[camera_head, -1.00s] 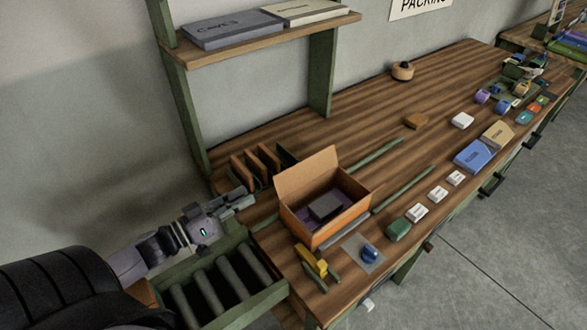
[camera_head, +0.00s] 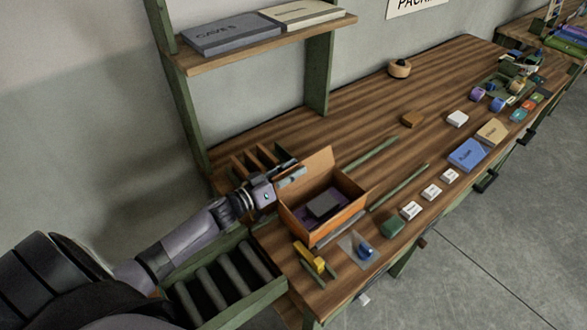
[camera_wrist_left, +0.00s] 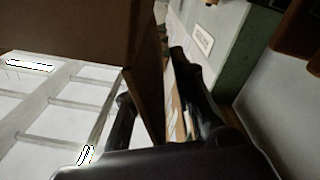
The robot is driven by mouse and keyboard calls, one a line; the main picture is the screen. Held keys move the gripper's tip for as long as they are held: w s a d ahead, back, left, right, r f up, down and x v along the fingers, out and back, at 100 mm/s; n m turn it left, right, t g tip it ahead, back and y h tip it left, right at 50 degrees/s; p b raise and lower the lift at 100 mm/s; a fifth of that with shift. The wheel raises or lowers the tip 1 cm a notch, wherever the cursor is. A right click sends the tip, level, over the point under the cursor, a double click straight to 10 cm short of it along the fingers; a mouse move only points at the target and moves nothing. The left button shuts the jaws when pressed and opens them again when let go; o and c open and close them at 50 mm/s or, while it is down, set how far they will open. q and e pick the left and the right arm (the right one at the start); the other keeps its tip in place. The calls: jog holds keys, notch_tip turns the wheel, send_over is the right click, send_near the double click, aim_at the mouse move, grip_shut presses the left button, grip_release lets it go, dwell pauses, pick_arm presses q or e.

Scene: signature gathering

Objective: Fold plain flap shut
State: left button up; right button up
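An open brown cardboard box (camera_head: 330,222) stands on the workbench. Its plain flap (camera_head: 318,166) stands up along the back side, and a dark block (camera_head: 324,204) lies inside the box. My left gripper (camera_head: 290,172) is at the left end of the flap, with one finger on the near side and the other apparently behind it. In the left wrist view the fingers (camera_wrist_left: 150,85) are spread, with the brown flap's edge (camera_wrist_left: 142,75) seen between them. I cannot tell whether either finger touches it. My right gripper is not in view.
A roller tray (camera_head: 225,282) adjoins the bench at the front left. A yellow tool (camera_head: 308,257) and a blue item on a clear sheet (camera_head: 352,243) lie before the box. Brown dividers (camera_head: 258,160) stand behind the gripper. A shelf (camera_head: 270,43) is above.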

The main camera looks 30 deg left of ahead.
pick_arm(q)
jog(key=shift+c, duration=0.3)
grip_shut()
dwell(0.4)
